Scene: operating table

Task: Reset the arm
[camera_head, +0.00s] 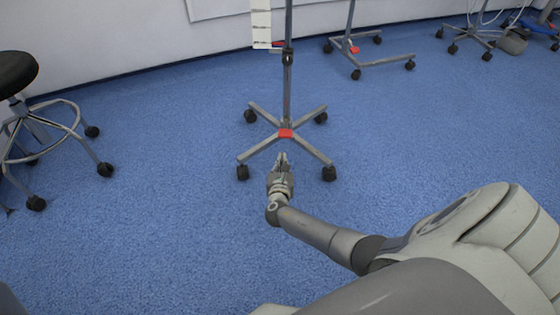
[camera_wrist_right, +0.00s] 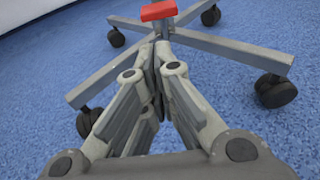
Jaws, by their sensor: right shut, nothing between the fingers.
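My right arm (camera_head: 330,236) reaches forward from the lower right in the head view. My right gripper (camera_head: 282,158) is at its end, with its fingertips together and nothing between them. In the right wrist view the fingers of the right gripper (camera_wrist_right: 157,50) meet at their tips. The gripper appears in front of the wheeled base of a stand (camera_head: 285,134); I cannot tell the exact gap. The red-hubbed base (camera_wrist_right: 158,11) shows just beyond the fingertips in the wrist view. My left gripper is not in view.
A wheeled stool (camera_head: 18,75) stands at the left. Another wheeled stand (camera_head: 352,45) is at the back, and more wheeled bases (camera_head: 470,38) are at the back right. A white wall (camera_head: 130,30) runs behind.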

